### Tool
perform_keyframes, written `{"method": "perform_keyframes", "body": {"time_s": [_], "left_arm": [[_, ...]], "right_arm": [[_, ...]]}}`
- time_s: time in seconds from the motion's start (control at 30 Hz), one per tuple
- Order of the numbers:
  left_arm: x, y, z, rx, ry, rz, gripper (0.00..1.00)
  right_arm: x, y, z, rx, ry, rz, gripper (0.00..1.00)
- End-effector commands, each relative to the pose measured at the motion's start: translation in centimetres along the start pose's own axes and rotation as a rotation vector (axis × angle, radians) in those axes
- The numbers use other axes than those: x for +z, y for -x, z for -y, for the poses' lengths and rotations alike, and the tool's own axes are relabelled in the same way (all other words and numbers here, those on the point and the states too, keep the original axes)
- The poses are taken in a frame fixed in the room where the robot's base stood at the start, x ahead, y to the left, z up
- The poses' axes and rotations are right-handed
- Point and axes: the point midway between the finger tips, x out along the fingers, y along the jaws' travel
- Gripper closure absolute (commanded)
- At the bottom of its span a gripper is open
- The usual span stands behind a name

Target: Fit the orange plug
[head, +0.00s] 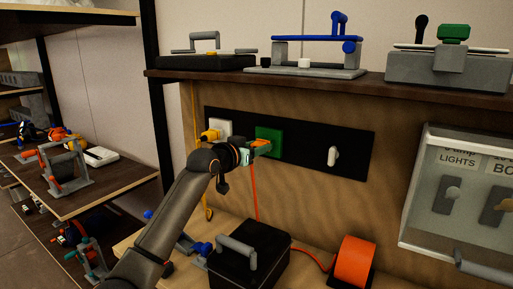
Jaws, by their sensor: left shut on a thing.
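My left gripper (262,147) is in front of the black wall panel (300,149), just below and in front of the green socket (268,134). It is shut on the orange plug, which the fingers mostly hide. An orange cable (256,203) hangs straight down from the gripper. I cannot tell whether the plug touches the socket. My right gripper is not in view.
A yellow plug (210,135) sits at a white socket (220,128) to the left. A grey switch (333,156) is on the right. Below stand a black box (250,265) and an orange reel (354,260). A shelf (320,87) runs above, and a clear-fronted case (424,150) stands right.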

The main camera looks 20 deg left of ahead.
Motion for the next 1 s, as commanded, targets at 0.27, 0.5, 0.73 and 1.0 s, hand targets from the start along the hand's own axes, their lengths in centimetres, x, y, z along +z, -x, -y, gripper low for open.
{"method": "perform_keyframes", "body": {"time_s": [0.27,0.5,0.73,1.0], "left_arm": [[-0.2,0.0,0.0,0.0,0.0,-0.004,0.3],[-0.1,0.0,0.0,0.0,0.0,-0.002,0.18],[0.0,0.4,0.0,0.0,0.001,-0.001,0.18],[0.1,3.3,0.1,-0.001,-0.003,-0.004,0.18]], "right_arm": [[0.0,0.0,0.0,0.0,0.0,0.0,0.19],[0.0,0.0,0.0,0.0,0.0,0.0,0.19],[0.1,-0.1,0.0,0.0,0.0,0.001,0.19],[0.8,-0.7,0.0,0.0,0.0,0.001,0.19]]}}
